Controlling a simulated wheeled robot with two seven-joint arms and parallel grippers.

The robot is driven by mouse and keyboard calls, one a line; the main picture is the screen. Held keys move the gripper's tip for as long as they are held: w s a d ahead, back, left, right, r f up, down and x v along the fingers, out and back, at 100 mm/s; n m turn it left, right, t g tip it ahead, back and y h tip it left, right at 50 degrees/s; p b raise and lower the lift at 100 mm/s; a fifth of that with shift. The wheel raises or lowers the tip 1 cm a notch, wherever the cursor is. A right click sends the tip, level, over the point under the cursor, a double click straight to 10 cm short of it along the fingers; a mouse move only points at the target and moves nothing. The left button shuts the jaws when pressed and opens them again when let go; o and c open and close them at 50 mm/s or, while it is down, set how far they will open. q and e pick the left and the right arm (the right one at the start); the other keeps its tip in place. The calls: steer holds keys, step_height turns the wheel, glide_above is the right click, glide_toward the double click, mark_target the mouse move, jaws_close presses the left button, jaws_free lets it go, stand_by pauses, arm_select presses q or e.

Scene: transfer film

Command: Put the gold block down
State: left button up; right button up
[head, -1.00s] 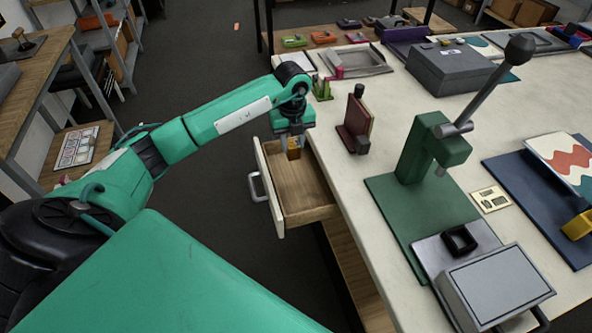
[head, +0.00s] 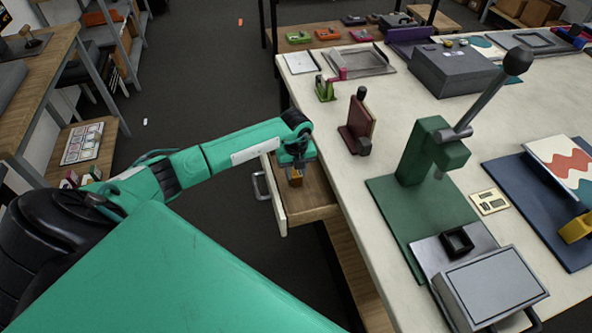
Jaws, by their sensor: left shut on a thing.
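The gold block (head: 296,180) is small and held low in the open drawer (head: 312,203) of the white-topped workbench. My left gripper (head: 296,172) points down over the drawer and is shut on the block. The gripper hides part of the block, and I cannot tell whether the block touches the drawer's wooden floor. The drawer is pulled out to the left of the bench, its metal handle (head: 260,186) on the outer face. My right gripper is not in view.
A maroon upright stand (head: 360,128) is on the bench right of the drawer. A green lever press (head: 428,155), a grey box (head: 492,287) and a green-and-pink item (head: 325,88) also stand there. The drawer's front part is bare.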

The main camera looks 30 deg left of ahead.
mark_target(296, 173)
arm_select(q)
steer(key=shift+f, duration=0.15)
steer(key=o, duration=1)
steer(key=shift+o, duration=0.8)
steer(key=shift+r, duration=0.3)
step_height(296, 173, up, 12)
steer(key=b, duration=0.3)
